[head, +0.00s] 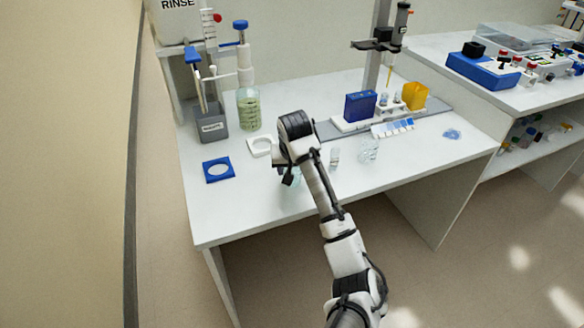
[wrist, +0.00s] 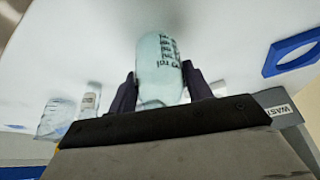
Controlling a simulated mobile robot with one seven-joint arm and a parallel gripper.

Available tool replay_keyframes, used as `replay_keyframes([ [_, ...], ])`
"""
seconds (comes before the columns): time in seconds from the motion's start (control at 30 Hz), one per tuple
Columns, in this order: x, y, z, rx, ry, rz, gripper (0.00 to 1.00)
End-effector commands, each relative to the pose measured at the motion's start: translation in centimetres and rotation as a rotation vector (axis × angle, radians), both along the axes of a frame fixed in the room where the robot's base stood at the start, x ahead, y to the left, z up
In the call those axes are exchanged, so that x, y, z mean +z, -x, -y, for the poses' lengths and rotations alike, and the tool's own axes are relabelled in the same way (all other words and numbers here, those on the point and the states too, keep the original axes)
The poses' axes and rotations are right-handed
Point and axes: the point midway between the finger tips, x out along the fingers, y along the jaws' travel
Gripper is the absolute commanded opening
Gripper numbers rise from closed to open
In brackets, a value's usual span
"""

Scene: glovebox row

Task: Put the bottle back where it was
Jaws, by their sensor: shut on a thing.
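A clear, pale bluish bottle with dark printed markings (wrist: 160,62) is between the two dark fingers of my gripper (wrist: 159,84), which is shut on it. In the head view my gripper (head: 289,174) is over the front left part of the bench, and the bottle (head: 292,184) shows only partly below it. I cannot tell whether the bottle touches the bench. A blue square holder with a round hole (head: 208,177) lies to the left, its hole empty. It also shows in the wrist view (wrist: 271,63). A white square holder (head: 253,151) lies behind my gripper, partly hidden by my arm.
A grey waste bin (head: 212,127) and a green-filled glass cylinder (head: 249,110) stand at the back left. A small vial (head: 334,156) and a clear beaker (head: 369,149) stand right of my arm. The bench (head: 225,215) is bare at the front left.

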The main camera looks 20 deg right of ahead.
Motion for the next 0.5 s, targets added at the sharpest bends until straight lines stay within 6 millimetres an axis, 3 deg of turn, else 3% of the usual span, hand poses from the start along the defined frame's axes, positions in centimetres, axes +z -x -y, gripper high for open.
replay_keyframes([
  [0.1,-0.3,0.0,-0.03,0.0,-0.001,0.0,0.22],
  [0.13,-0.33,0.0,-0.03,0.0,-0.001,-0.001,0.51],
  [0.3,-0.26,0.0,-0.01,0.0,0.0,0.0,0.72],
  [0.5,-0.25,0.0,0.0,0.0,0.0,0.0,0.72],
])
